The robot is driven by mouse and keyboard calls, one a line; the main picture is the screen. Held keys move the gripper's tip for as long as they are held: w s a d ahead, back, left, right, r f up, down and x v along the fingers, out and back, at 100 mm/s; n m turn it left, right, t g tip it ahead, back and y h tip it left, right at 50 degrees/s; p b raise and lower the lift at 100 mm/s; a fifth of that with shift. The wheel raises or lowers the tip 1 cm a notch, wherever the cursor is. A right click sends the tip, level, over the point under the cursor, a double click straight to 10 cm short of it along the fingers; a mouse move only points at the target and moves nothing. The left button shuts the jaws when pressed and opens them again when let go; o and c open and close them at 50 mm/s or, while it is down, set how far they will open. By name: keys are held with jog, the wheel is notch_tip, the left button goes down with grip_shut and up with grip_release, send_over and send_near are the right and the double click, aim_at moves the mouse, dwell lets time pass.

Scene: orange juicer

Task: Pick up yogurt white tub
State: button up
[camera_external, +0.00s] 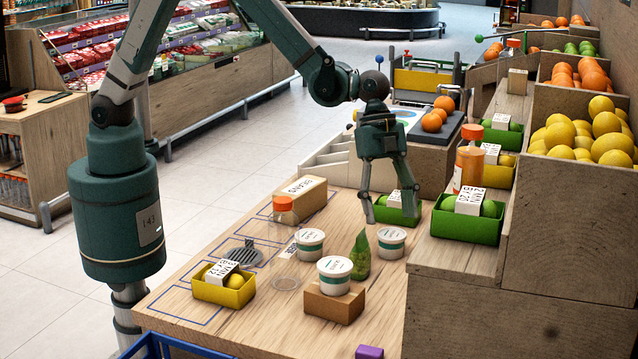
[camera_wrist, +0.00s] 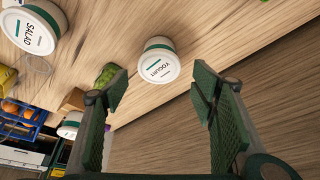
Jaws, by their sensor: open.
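The white yogurt tub (camera_wrist: 158,62) stands upright on the wooden table, its lid marked YOGURT, in the upper middle of the wrist view. It appears to be the rightmost white tub (camera_external: 391,246) in the external view, just right of a green pouch (camera_external: 360,256). My gripper (camera_external: 390,216) points down and appears just above and behind this tub. In the wrist view my gripper (camera_wrist: 162,92) is open and empty, with the tub beyond the fingertips and apart from them.
Another white tub (camera_external: 310,243) and an orange-capped bottle (camera_external: 284,245) stand left. A green crate (camera_external: 468,226) and raised wooden shelf are on the right.

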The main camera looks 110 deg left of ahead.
aim_at(392, 233)
jog(key=shift+d+f, duration=0.1)
jog(key=shift+f, duration=0.2)
jog(key=shift+x, duration=2.6)
jog(key=shift+s, duration=0.1)
jog(key=c, duration=0.9)
jog(key=shift+r, duration=4.95)
